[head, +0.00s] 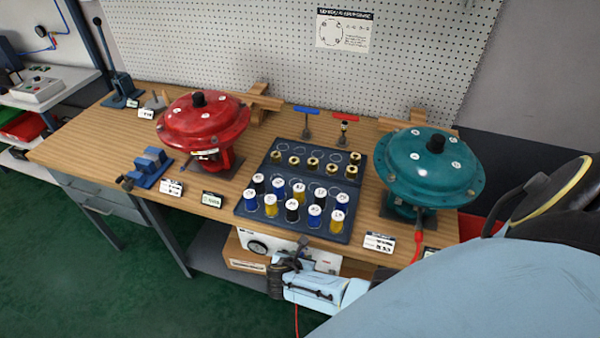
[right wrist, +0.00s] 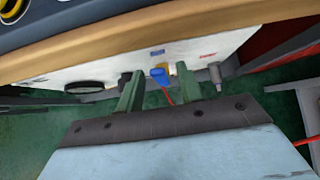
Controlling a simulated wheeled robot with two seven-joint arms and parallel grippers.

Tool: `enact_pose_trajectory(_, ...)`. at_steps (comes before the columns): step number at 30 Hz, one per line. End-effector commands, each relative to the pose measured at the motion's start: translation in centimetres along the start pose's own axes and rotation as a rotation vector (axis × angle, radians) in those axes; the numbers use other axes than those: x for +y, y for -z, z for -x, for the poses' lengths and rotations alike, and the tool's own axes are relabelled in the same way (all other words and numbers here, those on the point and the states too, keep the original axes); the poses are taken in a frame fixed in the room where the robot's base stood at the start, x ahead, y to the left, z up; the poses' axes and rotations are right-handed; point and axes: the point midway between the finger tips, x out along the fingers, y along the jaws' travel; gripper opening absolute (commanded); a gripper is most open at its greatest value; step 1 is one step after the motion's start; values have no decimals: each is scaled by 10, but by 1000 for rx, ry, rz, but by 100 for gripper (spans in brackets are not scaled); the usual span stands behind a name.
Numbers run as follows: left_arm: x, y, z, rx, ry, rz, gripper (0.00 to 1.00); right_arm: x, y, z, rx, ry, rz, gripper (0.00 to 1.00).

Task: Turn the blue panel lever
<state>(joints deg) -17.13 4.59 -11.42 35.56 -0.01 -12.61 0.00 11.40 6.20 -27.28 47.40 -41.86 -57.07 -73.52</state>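The blue panel lever (right wrist: 159,76) shows in the right wrist view, on the face of the white panel (right wrist: 110,72) below the bench edge. My right gripper (right wrist: 158,84) is open. Its two greenish fingers stand either side of the lever, with visible gaps, and reach toward the panel. In the head view my right gripper (head: 292,262) is in front of the white panel (head: 283,242), under the bench's front edge. I cannot make out the lever there, as the gripper covers that part. My left gripper is not in view.
A round gauge (head: 258,246) sits left on the panel. A grey metal fitting (right wrist: 216,74) is right of the fingers. The wooden bench (head: 368,240) overhangs the panel, carrying a red actuator (head: 203,120), a teal actuator (head: 432,165) and a dark parts tray (head: 262,217).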

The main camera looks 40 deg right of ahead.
Motion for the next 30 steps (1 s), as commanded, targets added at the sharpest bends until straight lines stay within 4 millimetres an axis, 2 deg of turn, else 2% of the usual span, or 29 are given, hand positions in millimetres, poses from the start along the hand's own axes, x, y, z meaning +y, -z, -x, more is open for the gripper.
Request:
enact_pose_trajectory(5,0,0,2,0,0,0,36,0,0,3,1,-1,-1,36)
enact_pose_trajectory(8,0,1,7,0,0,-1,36,0,0,12,1,-1,-1,36)
enact_pose_trajectory(15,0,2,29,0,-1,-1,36,0,-2,61,3,-3,-2,36)
enact_pose_trajectory(21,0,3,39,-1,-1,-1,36,0,-1,103,2,-3,-1,36)
enact_pose_trajectory(25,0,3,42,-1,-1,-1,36,0,0,121,1,-2,0,36)
enact_pose_trajectory(30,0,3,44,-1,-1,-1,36,0,0,133,0,0,0,36)
